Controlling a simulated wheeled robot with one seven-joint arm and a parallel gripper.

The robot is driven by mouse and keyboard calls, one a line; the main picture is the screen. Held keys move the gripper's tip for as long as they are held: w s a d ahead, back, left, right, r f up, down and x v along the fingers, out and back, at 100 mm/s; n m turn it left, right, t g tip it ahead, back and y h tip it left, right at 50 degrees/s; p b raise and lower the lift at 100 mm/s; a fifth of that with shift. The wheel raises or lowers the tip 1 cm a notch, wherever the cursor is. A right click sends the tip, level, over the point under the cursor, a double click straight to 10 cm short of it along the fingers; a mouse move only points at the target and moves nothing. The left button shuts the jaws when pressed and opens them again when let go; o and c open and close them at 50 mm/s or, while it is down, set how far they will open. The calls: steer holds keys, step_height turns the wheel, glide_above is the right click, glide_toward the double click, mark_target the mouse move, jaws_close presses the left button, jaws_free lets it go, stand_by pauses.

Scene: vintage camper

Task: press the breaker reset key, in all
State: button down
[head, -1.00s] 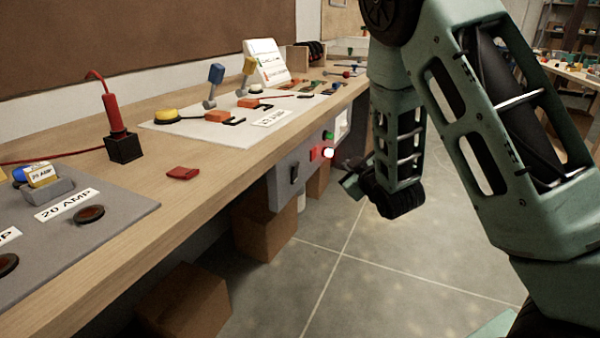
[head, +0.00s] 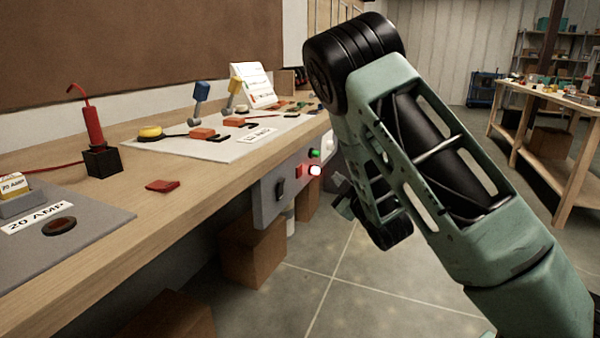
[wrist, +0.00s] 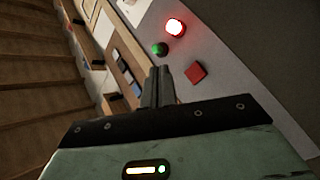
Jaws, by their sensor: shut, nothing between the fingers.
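A grey breaker panel (head: 265,203) hangs on the bench's front edge. It carries a red square key (head: 302,171), a green button or lamp (head: 314,154), a glowing lamp (head: 315,170) and a black switch (head: 280,189). In the wrist view the red square key (wrist: 196,72) lies right of the fingertips, with the green round piece (wrist: 159,49) and the lit red lamp (wrist: 175,27) beyond them. My gripper (wrist: 158,80) is shut and empty, apparently apart from the key. In the head view my gripper (head: 344,207) is partly hidden by my arm. No lettering on the key is readable.
The bench top (head: 130,215) holds a red-handled tool in a black block (head: 103,162), a red piece (head: 162,186) and a white board (head: 230,138) with levers. Cardboard boxes (head: 254,250) stand below. A wooden table (head: 560,105) is at the right. The floor between is open.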

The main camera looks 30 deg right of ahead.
mark_target(302, 169)
steer(key=w+a, duration=0.4)
steer(key=w, duration=0.2)
steer(key=shift+a, duration=0.35)
steer(key=shift+a, duration=0.1)
stand_by(1.8)
steer(key=shift+w+a, duration=0.15)
steer(key=shift+w, duration=0.1)
steer(key=shift+w+a, duration=0.25)
steer(key=shift+w, duration=0.05)
stand_by(0.7)
stand_by(0.3)
steer(key=shift+s+d, duration=0.5)
steer(key=shift+s, duration=0.15)
steer(key=shift+s+d+b, duration=0.2)
steer(key=shift+s+d, duration=0.6)
steer(key=shift+s, duration=0.2)
steer(key=shift+s+d+b, duration=0.2)
steer(key=shift+s+d, duration=0.55)
steer(key=shift+s, duration=0.2)
